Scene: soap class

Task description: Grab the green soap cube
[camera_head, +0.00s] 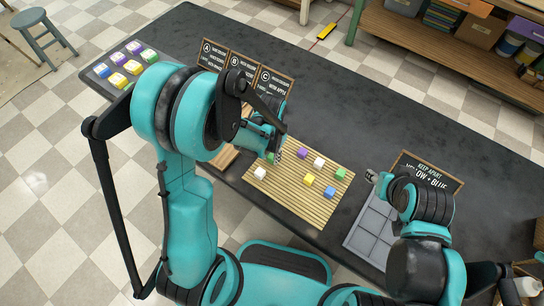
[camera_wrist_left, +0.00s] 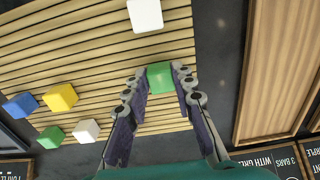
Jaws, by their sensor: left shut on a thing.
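My left gripper (camera_head: 275,154) is over the left part of the slatted wooden board (camera_head: 290,212). It is shut on a green soap cube (camera_head: 270,157), mostly hidden by the gripper in the head view. The left wrist view shows this green cube (camera_wrist_left: 160,77) between the two fingertips (camera_wrist_left: 158,79). I cannot tell whether it is lifted off the slats. A second green cube (camera_head: 341,173) sits at the board's right side, apart from the gripper. My right gripper (camera_head: 372,177) is near the grey compartment tray; its jaws are too small to read.
On the board are two white cubes (camera_head: 260,173) (camera_head: 319,162), a purple cube (camera_head: 302,153), a yellow cube (camera_head: 308,180) and a blue cube (camera_head: 329,193). Signs A, B and C (camera_head: 240,66) stand behind. A grey compartment tray (camera_head: 371,232) lies right; several soaps (camera_head: 118,80) are far left.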

